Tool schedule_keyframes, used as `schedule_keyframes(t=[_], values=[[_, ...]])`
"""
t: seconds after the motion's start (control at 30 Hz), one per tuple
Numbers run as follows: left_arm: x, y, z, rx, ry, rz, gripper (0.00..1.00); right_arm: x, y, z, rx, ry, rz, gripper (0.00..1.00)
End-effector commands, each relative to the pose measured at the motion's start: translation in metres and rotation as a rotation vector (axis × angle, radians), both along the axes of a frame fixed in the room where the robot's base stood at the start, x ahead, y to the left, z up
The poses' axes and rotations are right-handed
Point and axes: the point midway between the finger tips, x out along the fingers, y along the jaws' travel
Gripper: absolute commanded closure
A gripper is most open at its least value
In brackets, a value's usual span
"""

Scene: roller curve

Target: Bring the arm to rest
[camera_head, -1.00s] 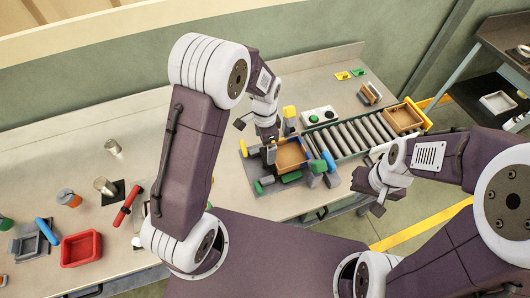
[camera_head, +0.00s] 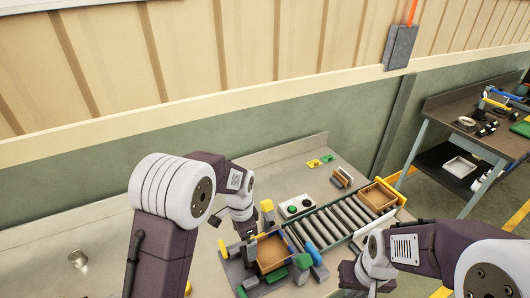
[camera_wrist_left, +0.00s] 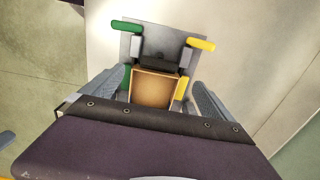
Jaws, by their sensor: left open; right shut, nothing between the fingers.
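My left gripper (camera_head: 249,248) hangs low over the fixture at the left end of the roller conveyor. It is open in the left wrist view (camera_wrist_left: 159,84), its two grey fingers spread wide with nothing gripped. A brown tray (camera_head: 270,252) sits in that fixture, and it also shows in the left wrist view (camera_wrist_left: 156,90) beyond and between the fingers. I cannot tell how close the fingers are to the fixture. My right gripper (camera_head: 352,280) is shut and empty in front of the conveyor's right part, partly hidden by its wrist.
The roller conveyor (camera_head: 337,225) leads to a second brown tray (camera_head: 377,196) at its far end. A white button box (camera_head: 295,207) stands behind it. A metal cup (camera_head: 78,259) is on the bench at left. A dark side table (camera_head: 470,125) stands right.

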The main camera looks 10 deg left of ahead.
Motion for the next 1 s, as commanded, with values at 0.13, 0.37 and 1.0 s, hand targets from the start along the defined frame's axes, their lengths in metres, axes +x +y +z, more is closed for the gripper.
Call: schedule_keyframes(t=[0.13, 0.37, 1.0], values=[[0.008, 0.01, -0.003, -0.009, -0.051, 0.032, 0.02, 0.0, 0.0, -0.023, 0.0, 0.0, 0.0, 1.0], [-0.08, 0.052, -0.028, -0.036, -0.098, 0.416, 0.02, 0.0, 0.0, -0.076, 0.0, 0.001, 0.0, 1.0], [-0.133, 0.056, -0.049, -0.069, -0.085, 1.017, 0.02, 0.0, 0.0, -0.072, 0.0, 0.0, 0.0, 1.0]])
